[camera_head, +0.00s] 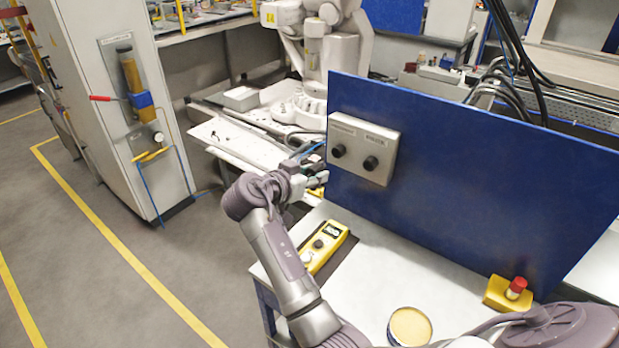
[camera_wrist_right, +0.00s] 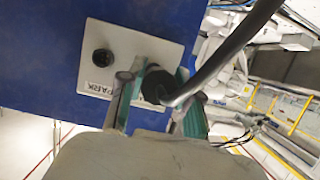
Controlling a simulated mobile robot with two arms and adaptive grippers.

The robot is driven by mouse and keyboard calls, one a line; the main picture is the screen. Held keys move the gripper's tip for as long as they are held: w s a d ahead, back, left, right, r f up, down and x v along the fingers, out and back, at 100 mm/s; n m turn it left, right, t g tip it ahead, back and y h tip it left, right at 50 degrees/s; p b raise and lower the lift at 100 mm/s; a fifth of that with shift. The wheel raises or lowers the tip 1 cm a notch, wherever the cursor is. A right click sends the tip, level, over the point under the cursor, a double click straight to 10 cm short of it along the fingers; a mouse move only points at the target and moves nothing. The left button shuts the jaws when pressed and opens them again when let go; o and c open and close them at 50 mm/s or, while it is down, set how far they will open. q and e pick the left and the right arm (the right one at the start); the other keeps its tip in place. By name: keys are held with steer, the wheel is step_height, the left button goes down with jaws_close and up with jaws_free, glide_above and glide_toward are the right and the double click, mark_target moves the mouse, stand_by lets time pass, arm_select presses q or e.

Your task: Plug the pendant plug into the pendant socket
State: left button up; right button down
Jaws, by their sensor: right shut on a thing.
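A grey box (camera_head: 362,135) with two round black sockets or fittings is on the blue panel. Its labels are too small to read, so I cannot tell which is the pendant socket. In the right wrist view, my right gripper (camera_wrist_right: 151,92) is shut on a black plug (camera_wrist_right: 155,84) with a thick cable (camera_wrist_right: 222,58). The plug overlaps the edge of the box (camera_wrist_right: 128,48), beside one round socket (camera_wrist_right: 102,58); I cannot tell whether it touches. In the head view, my right gripper (camera_head: 318,180) is at the panel's left edge, below-left of the box. My left gripper is not in view.
The blue panel (camera_head: 480,185) stands upright on the white table (camera_head: 380,265). A white robot arm (camera_head: 320,50) stands behind.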

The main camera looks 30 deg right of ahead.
mark_target(336, 157)
steer(key=shift+w+d, duration=0.2)
steer(key=shift+d, duration=0.25)
steer(key=shift+w+d, duration=0.15)
steer(key=shift+d, duration=0.2)
steer(key=shift+w+d, duration=0.2)
steer(key=shift+d, duration=0.2)
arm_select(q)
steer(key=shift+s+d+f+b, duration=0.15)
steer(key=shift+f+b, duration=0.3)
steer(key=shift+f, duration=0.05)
arm_select(e)
steer(key=shift+w+d, duration=0.35)
steer(key=shift+d, duration=0.55)
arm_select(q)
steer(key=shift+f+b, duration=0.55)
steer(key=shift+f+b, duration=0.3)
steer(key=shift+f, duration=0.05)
arm_select(e)
steer(key=shift+w+d+r, duration=0.1)
steer(key=shift+w+d, duration=0.2)
steer(key=shift+d, duration=0.35)
steer(key=shift+w+d, duration=0.25)
steer(key=shift+d, duration=0.4)
steer(key=c, duration=0.7)
jaws_free()
steer(key=shift+d, duration=0.15)
